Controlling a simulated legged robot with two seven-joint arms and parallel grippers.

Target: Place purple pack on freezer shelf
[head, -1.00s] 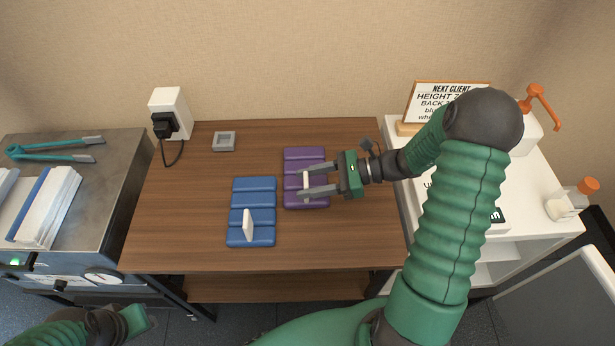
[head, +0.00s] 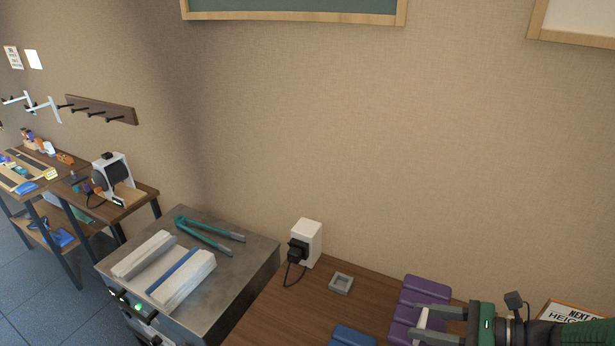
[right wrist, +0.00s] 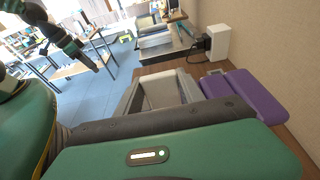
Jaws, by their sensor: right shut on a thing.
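The purple pack (head: 416,292) is a ribbed, padded slab at the bottom right of the head view, at the wooden table. It also shows at the right of the right wrist view (right wrist: 245,92). My right gripper (head: 425,323) is shut on the white upright tab of the pack; its fingers (right wrist: 160,88) show in the wrist view. I cannot tell whether the pack is lifted. My left arm is out of the head view; part of it, with its gripper (right wrist: 95,48), shows small in the wrist view. I cannot make out a freezer shelf.
A blue pack (head: 352,336) lies on the table (head: 290,318), near a small grey square tray (head: 341,283) and a white outlet box (head: 306,243). A metal unit (head: 240,290) with white slabs and teal tongs (head: 208,235) stands left. Further left are work tables and floor.

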